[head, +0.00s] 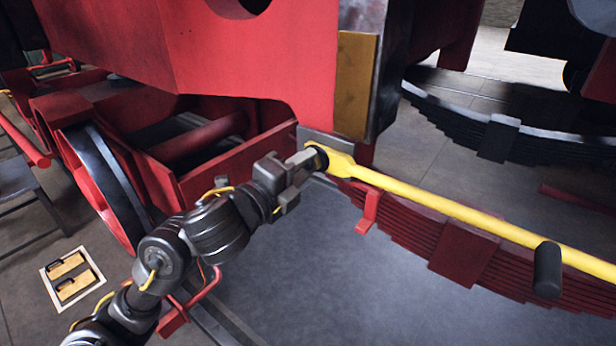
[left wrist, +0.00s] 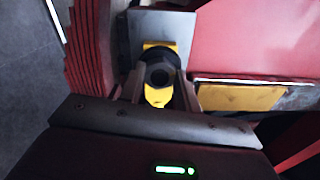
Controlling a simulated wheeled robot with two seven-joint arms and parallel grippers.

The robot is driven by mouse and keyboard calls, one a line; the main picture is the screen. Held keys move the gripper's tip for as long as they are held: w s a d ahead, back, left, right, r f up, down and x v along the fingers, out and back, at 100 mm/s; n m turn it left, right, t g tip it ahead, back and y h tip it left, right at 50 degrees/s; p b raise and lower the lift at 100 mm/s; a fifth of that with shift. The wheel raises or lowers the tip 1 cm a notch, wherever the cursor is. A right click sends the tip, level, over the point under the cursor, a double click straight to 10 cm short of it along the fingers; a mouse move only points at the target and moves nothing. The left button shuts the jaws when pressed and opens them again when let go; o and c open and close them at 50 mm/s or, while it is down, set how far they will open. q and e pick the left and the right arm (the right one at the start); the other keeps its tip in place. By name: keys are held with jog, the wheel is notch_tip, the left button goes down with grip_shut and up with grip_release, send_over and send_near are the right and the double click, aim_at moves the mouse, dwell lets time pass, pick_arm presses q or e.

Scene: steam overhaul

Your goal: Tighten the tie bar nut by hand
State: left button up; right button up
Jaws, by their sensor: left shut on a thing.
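The yellow tie bar (head: 450,208) runs from the lower right to its rounded end beside the red frame. The dark tie bar nut (head: 321,157) sits at that end, partly hidden by my gripper. In the left wrist view the nut (left wrist: 160,75) is a dark ring with a hole, in front of the yellow bar end (left wrist: 157,97). My left gripper (head: 309,160) is shut on the nut, with one finger on each side of it in the left wrist view (left wrist: 161,88). The thread behind the nut is hidden. My right gripper is not in view.
A red leaf spring (head: 410,228) lies under the bar, with a red bracket (head: 369,207) near the nut. A black peg (head: 547,270) stands on the bar. A brass-coloured plate (head: 356,85) is above the nut. Grey floor (head: 310,270) is clear below.

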pick_arm(q)
jog(key=shift+f+m+b, duration=0.2)
jog(key=shift+m+b, duration=0.7)
jog(key=shift+m, duration=1)
jog(key=o, duration=1)
jog(key=shift+s+r, duration=0.1)
jog(key=shift+r, duration=0.05)
